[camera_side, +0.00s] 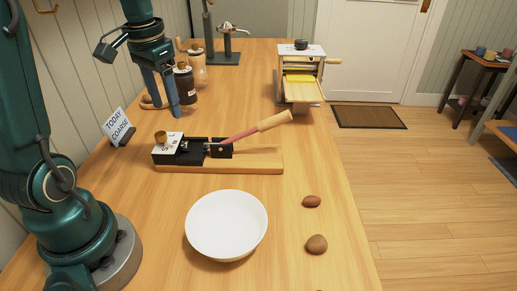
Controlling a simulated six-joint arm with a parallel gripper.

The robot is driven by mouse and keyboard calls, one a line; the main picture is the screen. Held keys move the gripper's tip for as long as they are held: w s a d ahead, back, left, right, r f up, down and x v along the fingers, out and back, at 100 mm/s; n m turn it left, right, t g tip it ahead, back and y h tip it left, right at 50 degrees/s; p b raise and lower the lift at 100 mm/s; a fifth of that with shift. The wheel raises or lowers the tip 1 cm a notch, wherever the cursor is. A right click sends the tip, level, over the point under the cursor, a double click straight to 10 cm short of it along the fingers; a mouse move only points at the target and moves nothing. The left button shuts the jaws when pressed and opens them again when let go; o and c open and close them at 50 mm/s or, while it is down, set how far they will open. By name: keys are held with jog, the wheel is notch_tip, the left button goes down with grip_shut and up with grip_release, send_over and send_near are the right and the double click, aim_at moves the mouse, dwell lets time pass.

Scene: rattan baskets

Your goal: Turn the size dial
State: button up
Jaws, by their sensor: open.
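A low black device (207,153) with a white lettered top plate (171,144) sits on a wooden board (230,168). A small brass knob (161,136) stands on that plate; its exact setting is too small to read. A lever with a red shaft and wooden handle (275,121) slants up to the right. A second machine (301,75) at the back has a black knob (301,44) on its white top. A card (118,125) reads "TODAY COARSE". My gripper (168,112) is open and empty, pointing down, apart from the brass knob and appearing above it in the picture.
A white bowl (227,225) stands in front of the board. Two brown lumps, one reddish (312,201) and one larger (317,244), lie to its right. Dark jars (184,83) stand behind my gripper. The counter's right side is mostly clear.

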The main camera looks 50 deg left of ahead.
aim_at(160, 134)
jog(key=shift+n+g+h, duration=0.4)
jog(key=shift+n+g, duration=0.1)
jog(key=shift+n, duration=0.4)
jog(key=a+f, duration=0.1)
jog(key=s+a+f, duration=0.1)
jog(key=a+f, duration=0.1)
jog(key=shift+s+a, duration=0.3)
jog(key=shift+a, duration=0.05)
jog(key=shift+f, duration=2.55)
grip_shut()
